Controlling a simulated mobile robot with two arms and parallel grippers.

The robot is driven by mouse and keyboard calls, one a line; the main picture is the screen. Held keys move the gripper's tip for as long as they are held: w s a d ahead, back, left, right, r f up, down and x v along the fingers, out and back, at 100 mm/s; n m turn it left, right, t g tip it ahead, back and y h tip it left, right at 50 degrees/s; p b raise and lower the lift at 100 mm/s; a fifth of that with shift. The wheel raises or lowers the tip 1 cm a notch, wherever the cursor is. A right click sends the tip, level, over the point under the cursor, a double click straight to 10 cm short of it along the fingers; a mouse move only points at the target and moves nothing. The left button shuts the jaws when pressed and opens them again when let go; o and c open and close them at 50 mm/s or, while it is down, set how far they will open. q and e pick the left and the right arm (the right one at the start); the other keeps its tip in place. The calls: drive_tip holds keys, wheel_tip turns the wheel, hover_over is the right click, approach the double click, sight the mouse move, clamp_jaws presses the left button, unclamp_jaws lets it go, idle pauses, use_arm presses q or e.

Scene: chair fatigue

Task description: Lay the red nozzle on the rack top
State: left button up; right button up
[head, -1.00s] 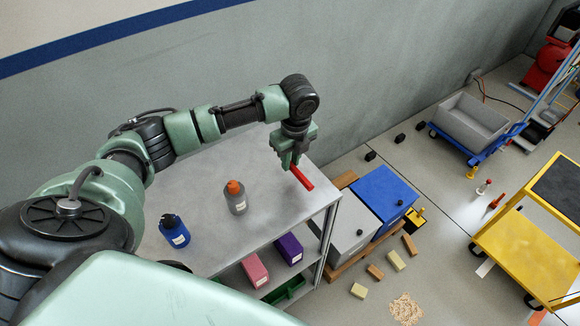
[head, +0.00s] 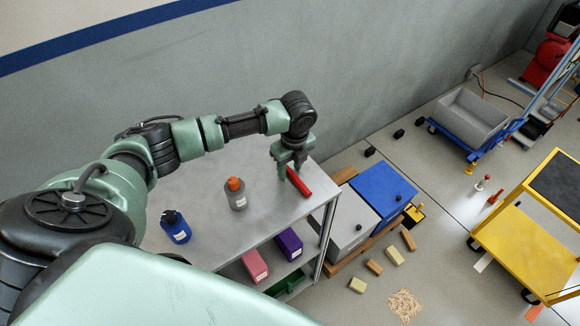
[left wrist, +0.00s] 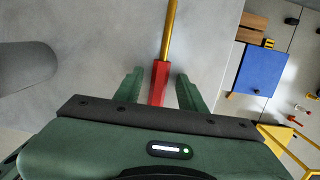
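The red nozzle (head: 300,182) is at the right end of the grey rack top (head: 205,190) and appears to lie on it. In the left wrist view the nozzle (left wrist: 159,82) has a brass-coloured tube running away from its red part. My left gripper (head: 290,170) is directly over the nozzle. Its fingers (left wrist: 158,88) are open on either side of the red part, with a gap visible at each side. In the head view the gripper hides part of the nozzle. My right gripper is not in view.
A grey bottle with an orange cap (head: 236,196) and a blue bottle (head: 175,228) stand on the rack top. Pink (head: 255,265) and purple (head: 289,244) boxes sit on the shelf below. Grey (head: 348,225) and blue (head: 384,195) bins stand right of the rack. A wall runs behind.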

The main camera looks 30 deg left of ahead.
sight(293, 174)
use_arm(q)
wheel_tip(293, 174, up, 12)
drive_tip(key=d+b, duration=0.1)
drive_tip(key=b, duration=0.1)
drive_tip(key=shift+s+d, duration=0.2)
drive_tip(key=shift+s, duration=0.05)
drive_tip(key=shift+r, duration=0.1)
